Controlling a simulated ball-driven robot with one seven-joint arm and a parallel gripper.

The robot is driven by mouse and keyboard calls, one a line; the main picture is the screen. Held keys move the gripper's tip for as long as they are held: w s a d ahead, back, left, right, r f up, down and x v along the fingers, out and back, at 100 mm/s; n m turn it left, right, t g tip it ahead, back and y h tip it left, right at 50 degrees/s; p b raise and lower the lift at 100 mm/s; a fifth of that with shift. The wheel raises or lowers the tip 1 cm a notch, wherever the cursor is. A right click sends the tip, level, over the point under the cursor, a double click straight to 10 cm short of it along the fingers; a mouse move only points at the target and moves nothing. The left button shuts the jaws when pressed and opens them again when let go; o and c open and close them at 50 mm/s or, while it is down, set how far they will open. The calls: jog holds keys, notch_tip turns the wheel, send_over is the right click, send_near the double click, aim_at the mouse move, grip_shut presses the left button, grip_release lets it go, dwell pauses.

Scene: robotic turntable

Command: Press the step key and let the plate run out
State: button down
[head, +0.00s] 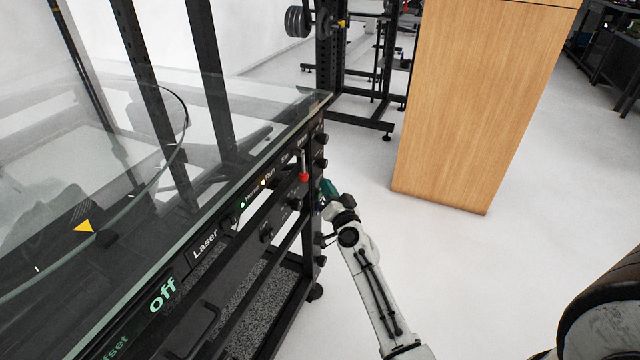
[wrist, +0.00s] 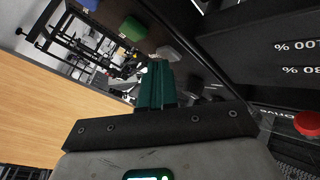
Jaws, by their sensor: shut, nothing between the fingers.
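My gripper (head: 327,190) is at the front of the black control panel (head: 240,232), its teal fingers shut and empty. In the wrist view the fingers (wrist: 156,82) point at a pale grey key (wrist: 168,53), close to their tips; I cannot tell whether they touch. A green key (wrist: 132,28) and a blue key (wrist: 88,3) lie beyond it. I cannot read which is the step key. The round plate (head: 186,122) shows only partly, through glass, with a yellow triangle (head: 84,227). I cannot tell whether it turns.
A red knob (head: 304,177) is on the panel beside my gripper; it also shows in the wrist view (wrist: 307,123). A green lamp (head: 242,205) and an amber lamp (head: 263,182) are lit. A tall wooden block (head: 470,100) stands behind to the right. The floor between is clear.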

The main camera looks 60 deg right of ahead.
jog(key=shift+s, duration=0.9)
jog(key=shift+b, duration=0.3)
jog(key=shift+s+d+b, duration=0.15)
jog(key=shift+s+b, duration=0.3)
jog(key=shift+s, duration=0.8)
jog(key=shift+s+d+b, duration=0.1)
jog(key=shift+s+b, duration=0.35)
jog(key=shift+s, duration=0.8)
dwell(1.5)
jog(key=s+m+p, duration=0.1)
jog(key=m, duration=0.5)
jog(key=s+m+p, duration=0.1)
jog(key=m+p, duration=0.1)
jog(key=m, duration=0.4)
jog(key=s+m+p, duration=0.1)
jog(key=m, duration=0.6)
jog(key=shift+s+d+f+g+p, duration=0.2)
jog(key=shift+s+g+p, duration=0.1)
jog(key=shift+s+p, duration=0.1)
